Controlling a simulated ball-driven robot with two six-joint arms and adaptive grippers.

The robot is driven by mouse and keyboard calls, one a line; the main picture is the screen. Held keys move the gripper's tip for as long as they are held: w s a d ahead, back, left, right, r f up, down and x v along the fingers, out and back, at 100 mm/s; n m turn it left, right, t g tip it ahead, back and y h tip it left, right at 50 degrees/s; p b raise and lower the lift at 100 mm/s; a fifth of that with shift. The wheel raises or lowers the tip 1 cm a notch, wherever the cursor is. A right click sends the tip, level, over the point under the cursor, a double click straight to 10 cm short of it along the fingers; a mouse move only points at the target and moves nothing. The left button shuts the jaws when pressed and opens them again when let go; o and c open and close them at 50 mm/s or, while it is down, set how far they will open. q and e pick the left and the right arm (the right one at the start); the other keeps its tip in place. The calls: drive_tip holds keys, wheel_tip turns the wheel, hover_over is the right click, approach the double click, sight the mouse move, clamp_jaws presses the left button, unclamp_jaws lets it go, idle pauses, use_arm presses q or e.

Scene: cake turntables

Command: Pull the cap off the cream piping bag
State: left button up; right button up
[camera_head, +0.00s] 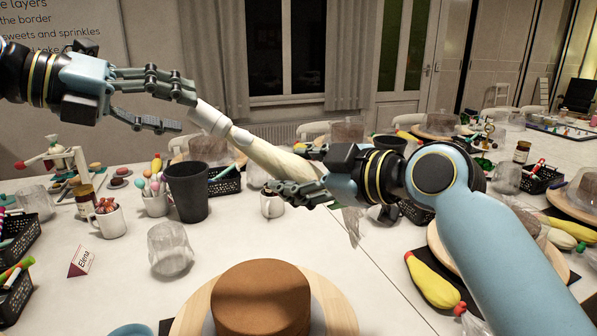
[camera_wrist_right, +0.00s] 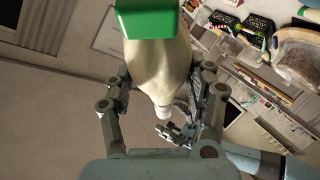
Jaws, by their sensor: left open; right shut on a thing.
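The cream piping bag (camera_head: 270,155) is held in the air, tilted, its narrow end up and to the left. My right gripper (camera_head: 286,168) is shut around its body. The right wrist view shows the cream bag (camera_wrist_right: 158,70) between both fingers, with a green piece (camera_wrist_right: 148,22) at its wide end. A white cap (camera_head: 209,118) is at the narrow end, in line with the bag. Whether it is fully seated I cannot tell. My left gripper (camera_head: 186,112) is open, its fingertips close beside the cap's outer end; contact is unclear.
Below is a brown cake (camera_head: 262,297) on a turntable. A dark cup (camera_head: 187,190), a clear tumbler (camera_head: 170,248), a mug (camera_head: 109,220) and a name card (camera_head: 81,261) stand at left. A yellow piping bag (camera_head: 432,281) lies at right. The white table between is mostly clear.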

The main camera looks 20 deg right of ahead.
sight(198, 111)
use_arm(q)
drive_tip(key=shift+x, duration=2.05)
clamp_jaws()
use_arm(e)
drive_tip(key=shift+o, duration=1.1)
use_arm(q)
drive_tip(key=shift+w+a+r, duration=0.3)
drive_tip(key=shift+a+r, duration=0.25)
drive_tip(key=shift+a, duration=0.2)
drive_tip(key=shift+w+a+r, duration=0.25)
drive_tip(key=shift+a+r, duration=0.3)
drive_tip(key=shift+a, duration=0.2)
drive_tip(key=shift+w+a+r, duration=0.3)
drive_tip(key=shift+a+r, duration=0.2)
drive_tip(key=shift+a, duration=0.25)
use_arm(e)
drive_tip(key=shift+c, duration=0.2)
